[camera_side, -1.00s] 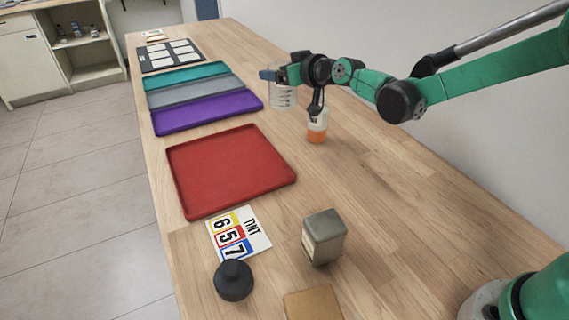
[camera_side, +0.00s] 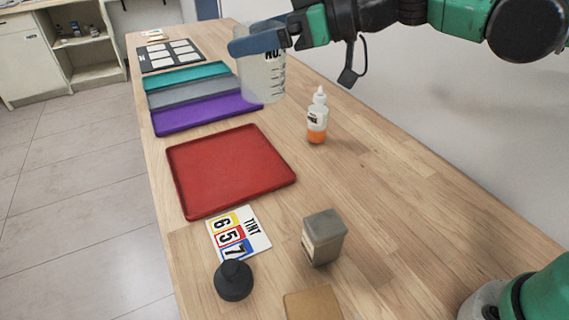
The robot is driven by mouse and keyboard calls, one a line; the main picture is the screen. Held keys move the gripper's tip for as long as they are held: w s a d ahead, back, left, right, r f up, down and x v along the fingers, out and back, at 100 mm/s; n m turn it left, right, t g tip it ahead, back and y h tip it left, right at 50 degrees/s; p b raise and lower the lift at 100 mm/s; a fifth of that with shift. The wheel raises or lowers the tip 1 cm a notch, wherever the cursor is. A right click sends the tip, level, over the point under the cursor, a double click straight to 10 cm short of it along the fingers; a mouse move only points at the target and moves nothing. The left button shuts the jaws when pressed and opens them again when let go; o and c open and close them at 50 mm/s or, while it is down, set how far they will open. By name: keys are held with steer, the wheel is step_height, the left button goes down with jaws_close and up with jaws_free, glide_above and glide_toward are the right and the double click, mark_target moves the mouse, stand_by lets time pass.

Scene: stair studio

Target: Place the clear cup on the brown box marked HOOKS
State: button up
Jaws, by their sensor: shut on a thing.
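The clear cup (camera_side: 262,80), see-through with dark printed marks, is in the air in the side view, in front of the purple and grey trays in the picture. My gripper (camera_side: 258,42) is shut on it near its rim, and the blue fingers cover part of it. The cup looks upright. A brown box (camera_side: 313,303) stands at the bottom edge of the picture, partly cut off. Its top is bare in the part that shows, and I cannot read any marking on it.
A grey-brown tin (camera_side: 323,240) stands just behind the brown box. A black knobbed weight (camera_side: 233,281), a TINT card (camera_side: 238,233) and an empty red tray (camera_side: 230,170) are to the left. A dropper bottle with orange liquid (camera_side: 317,120) stands behind.

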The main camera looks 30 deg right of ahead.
steer(key=s+a+r+n+g+y, duration=0.25)
steer(key=s+n+g, duration=0.3)
steer(key=s, duration=0.55)
steer(key=s+a+r+n+g+y, duration=0.1)
steer(key=s+a+r+n+g, duration=0.2)
steer(key=s+n+g, duration=0.55)
steer(key=m+t, duration=0.2)
steer(key=m, duration=0.2)
glide_above(316, 316)
steer(key=shift+f, duration=9.6)
steer(key=o, duration=1.2)
